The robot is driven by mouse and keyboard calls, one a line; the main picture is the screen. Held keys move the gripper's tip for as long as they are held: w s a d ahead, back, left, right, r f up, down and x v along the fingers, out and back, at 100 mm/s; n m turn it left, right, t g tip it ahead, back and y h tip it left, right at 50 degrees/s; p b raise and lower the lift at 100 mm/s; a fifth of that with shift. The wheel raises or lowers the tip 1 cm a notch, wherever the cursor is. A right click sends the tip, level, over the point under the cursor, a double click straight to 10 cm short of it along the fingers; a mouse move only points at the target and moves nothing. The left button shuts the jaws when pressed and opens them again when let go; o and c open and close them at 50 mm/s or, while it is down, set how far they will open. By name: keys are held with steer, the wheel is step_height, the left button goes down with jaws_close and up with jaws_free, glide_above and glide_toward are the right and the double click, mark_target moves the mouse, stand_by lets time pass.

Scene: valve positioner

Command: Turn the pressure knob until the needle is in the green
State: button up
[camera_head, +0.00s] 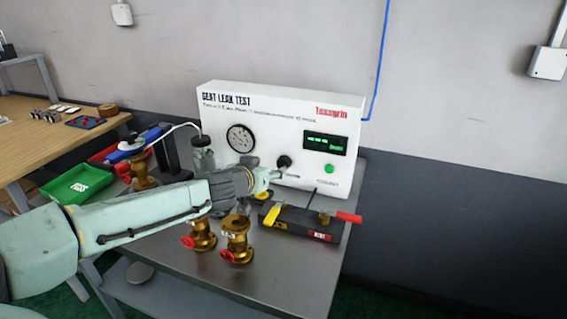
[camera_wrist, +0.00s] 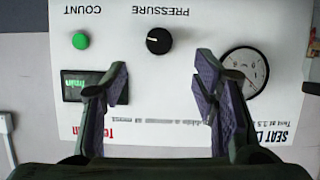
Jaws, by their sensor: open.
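The black pressure knob (camera_head: 284,161) is on the front of the white seat leak test box (camera_head: 215,92). In the upside-down wrist view the knob (camera_wrist: 159,40) sits under the word PRESSURE, just beyond the fingertips. My gripper (camera_wrist: 160,75) is open, with a finger on either side and nothing between them. In the head view my gripper (camera_head: 277,174) is close to the knob; I cannot tell whether it touches. The round gauge (camera_head: 240,138) is left of the knob. It also shows in the wrist view (camera_wrist: 248,66), partly behind a finger; its needle's zone is unreadable.
A green button (camera_head: 329,169) and lit display (camera_head: 325,143) are right of the knob. A black fixture with a red handle (camera_head: 348,217) and brass valves (camera_head: 236,240) stand on the metal table (camera_head: 290,273). A green tray (camera_head: 78,184) is at the left.

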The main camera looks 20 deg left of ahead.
mark_target(282, 164)
steer(key=p+x, duration=0.1)
steer(key=x, duration=0.9)
steer(key=shift+w, duration=0.1)
steer(key=shift+c, duration=0.6)
steer(key=c, duration=1)
